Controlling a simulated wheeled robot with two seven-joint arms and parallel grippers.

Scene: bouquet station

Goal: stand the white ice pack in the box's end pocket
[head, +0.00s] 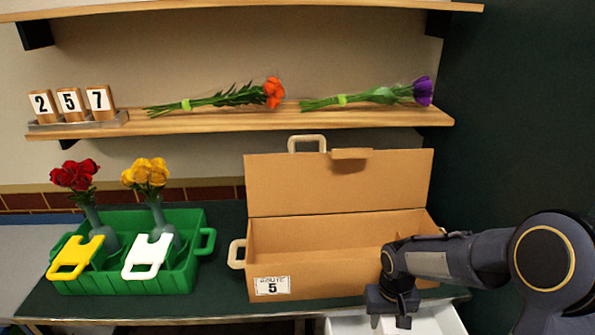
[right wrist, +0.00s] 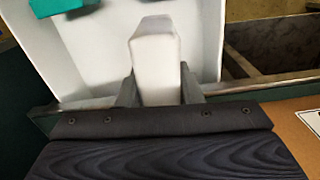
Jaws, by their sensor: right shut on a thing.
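My right gripper (head: 390,305) is at the front right of the open cardboard box (head: 330,285), over the white bin below the counter edge. In the right wrist view, my right gripper (right wrist: 157,88) is shut on the white ice pack (right wrist: 155,50), a pale block with one finger on each side. The pack is hidden in the head view. The box's lid stands up at the back, and its front carries a label with a 5. My right arm covers the box's right end, so its end pocket is not clearly visible. My left gripper is not in view.
The white bin (head: 440,320) holds teal pieces (right wrist: 62,6). A green crate (head: 130,280) on the left holds red flowers (head: 75,174), yellow flowers (head: 147,172) and yellow and white handled pieces. Two bouquets lie on the shelf (head: 350,117). A dark wall stands at right.

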